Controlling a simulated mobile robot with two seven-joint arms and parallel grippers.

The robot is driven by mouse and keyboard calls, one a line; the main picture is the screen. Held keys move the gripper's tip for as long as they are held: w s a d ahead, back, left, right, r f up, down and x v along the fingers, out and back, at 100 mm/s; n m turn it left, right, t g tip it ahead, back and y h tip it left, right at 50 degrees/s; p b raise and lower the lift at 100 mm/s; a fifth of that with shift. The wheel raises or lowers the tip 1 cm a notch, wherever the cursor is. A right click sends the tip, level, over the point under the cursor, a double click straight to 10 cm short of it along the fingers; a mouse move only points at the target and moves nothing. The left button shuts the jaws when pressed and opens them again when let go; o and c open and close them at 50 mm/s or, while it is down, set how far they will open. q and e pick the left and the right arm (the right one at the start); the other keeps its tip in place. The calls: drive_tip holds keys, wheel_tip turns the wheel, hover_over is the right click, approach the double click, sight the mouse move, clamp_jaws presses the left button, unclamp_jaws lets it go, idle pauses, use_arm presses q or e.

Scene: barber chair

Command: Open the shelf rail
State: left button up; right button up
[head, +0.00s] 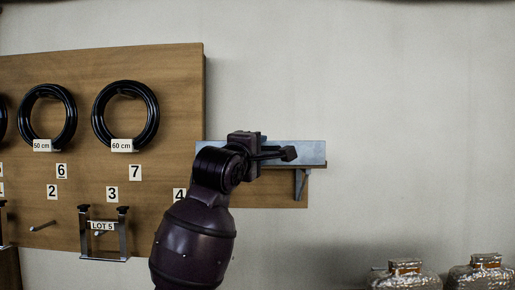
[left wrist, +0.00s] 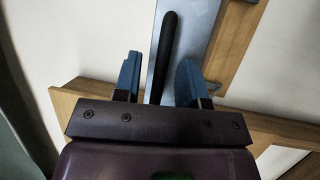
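The shelf rail (head: 311,150) is a flat grey metal plate on a small wooden wall shelf, right of centre in the head view. A black bar-like handle (head: 288,154) sticks out in front of it. My left gripper (head: 257,146) is at the rail's left part and hides some of it. In the left wrist view the rail (left wrist: 205,22) lies ahead, and the black handle (left wrist: 166,52) runs between the two blue-padded fingers of my left gripper (left wrist: 159,78). The fingers are apart, with a gap on both sides of the handle. My right gripper is not in view.
A wooden wall board (head: 85,80) at left carries black rings (head: 152,116) with length tags, number labels and pegs. A metal holder marked LOT 5 (head: 103,226) hangs low on it. Wrapped jars (head: 405,275) stand at the bottom right. The wall right of the rail is clear.

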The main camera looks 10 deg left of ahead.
use_arm(q)
clamp_jaws()
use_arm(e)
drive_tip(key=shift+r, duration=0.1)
